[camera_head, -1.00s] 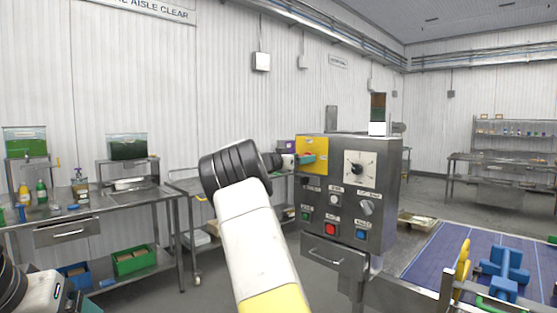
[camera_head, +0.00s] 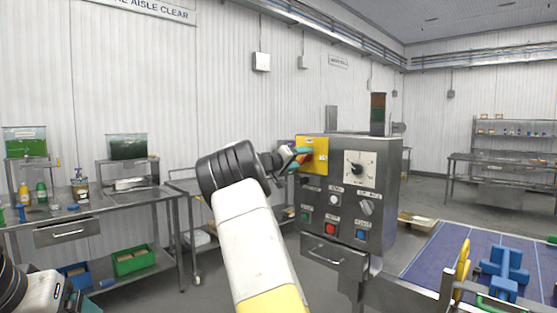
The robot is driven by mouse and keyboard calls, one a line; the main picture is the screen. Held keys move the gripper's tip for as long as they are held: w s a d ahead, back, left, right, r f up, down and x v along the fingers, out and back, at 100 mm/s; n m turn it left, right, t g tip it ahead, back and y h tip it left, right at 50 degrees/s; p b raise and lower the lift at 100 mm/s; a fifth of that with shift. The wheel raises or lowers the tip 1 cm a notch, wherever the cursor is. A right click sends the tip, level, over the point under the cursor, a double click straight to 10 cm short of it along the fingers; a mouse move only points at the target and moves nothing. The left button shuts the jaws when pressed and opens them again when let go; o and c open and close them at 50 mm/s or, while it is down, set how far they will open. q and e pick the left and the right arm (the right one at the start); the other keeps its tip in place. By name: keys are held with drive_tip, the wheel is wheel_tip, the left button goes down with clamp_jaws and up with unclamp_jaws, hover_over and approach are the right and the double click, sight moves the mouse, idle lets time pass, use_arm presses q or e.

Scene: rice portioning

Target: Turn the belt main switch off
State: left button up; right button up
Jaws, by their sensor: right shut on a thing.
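The control box (camera_head: 385,215) is a grey metal cabinet. A yellow plate (camera_head: 318,166) sits at the upper left of its front. A small red part (camera_head: 308,157), which looks like the belt main switch handle, shows at the plate, mostly hidden by my right gripper. My right gripper (camera_head: 301,155) has teal fingertips and is shut on this red switch. The switch's exact angle cannot be read. Part of my left arm shows at the bottom left corner; its fingers cannot be made out clearly.
The box also carries a dial on a white plate (camera_head: 359,165), a grey knob (camera_head: 367,207), and red (camera_head: 330,228), blue and green buttons. A blue belt (camera_head: 435,260) lies to the right. A steel table (camera_head: 150,200) stands at the left.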

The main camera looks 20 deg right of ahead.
drive_tip(key=n, duration=0.4)
drive_tip(key=shift+n, duration=2.2)
drive_tip(key=shift+f, duration=0.1)
drive_tip(key=o, duration=1.4)
drive_tip(key=v, duration=0.8)
drive_tip(key=shift+d, duration=0.1)
